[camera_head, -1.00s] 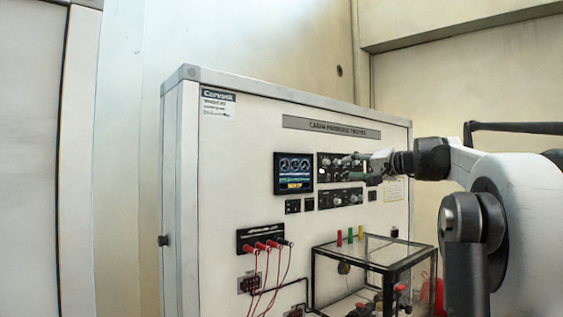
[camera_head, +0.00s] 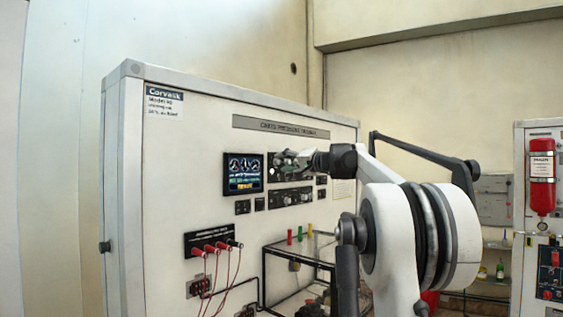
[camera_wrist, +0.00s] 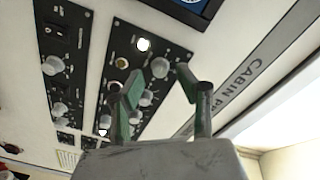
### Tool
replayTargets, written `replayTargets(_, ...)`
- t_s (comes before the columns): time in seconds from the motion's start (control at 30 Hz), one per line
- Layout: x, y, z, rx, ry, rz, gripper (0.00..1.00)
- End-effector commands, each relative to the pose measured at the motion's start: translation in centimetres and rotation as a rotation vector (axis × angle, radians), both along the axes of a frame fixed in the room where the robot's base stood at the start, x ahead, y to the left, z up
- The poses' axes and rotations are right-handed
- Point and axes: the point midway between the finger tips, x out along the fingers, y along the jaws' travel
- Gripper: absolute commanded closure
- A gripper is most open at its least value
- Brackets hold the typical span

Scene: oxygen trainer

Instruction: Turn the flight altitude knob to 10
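The trainer's upper black control panel (camera_head: 279,172) is right of the small screen, partly hidden by my gripper (camera_head: 292,160). In the wrist view my gripper (camera_wrist: 160,78) has its two green fingers apart. A light grey round knob (camera_wrist: 159,68) shows between the fingertips, with a gap on each side; I cannot tell how far the tips are from the panel. A second knob (camera_wrist: 146,98) lies lower, between the fingers. The labels and dial numbers are too small to read, so I cannot tell which knob is flight altitude or its setting.
A lower black panel (camera_head: 290,197) with knobs sits just below; it also shows at left in the wrist view (camera_wrist: 60,60). Red leads (camera_head: 215,270) hang at lower left. A clear-sided box frame (camera_head: 290,250) juts out below.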

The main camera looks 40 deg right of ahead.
Motion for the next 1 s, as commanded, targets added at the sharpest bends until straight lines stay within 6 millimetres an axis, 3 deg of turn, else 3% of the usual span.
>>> replayTargets(0.17,1.3,0.2,0.0,0.000,0.000,0.001,0.65)
replayTargets(0.47,1.6,0.2,0.0,0.000,0.001,0.001,0.65)
replayTargets(0.77,1.6,0.2,0.0,0.000,0.000,0.000,1.00)
replayTargets(1.0,1.5,0.2,0.0,0.009,0.001,0.001,1.00)
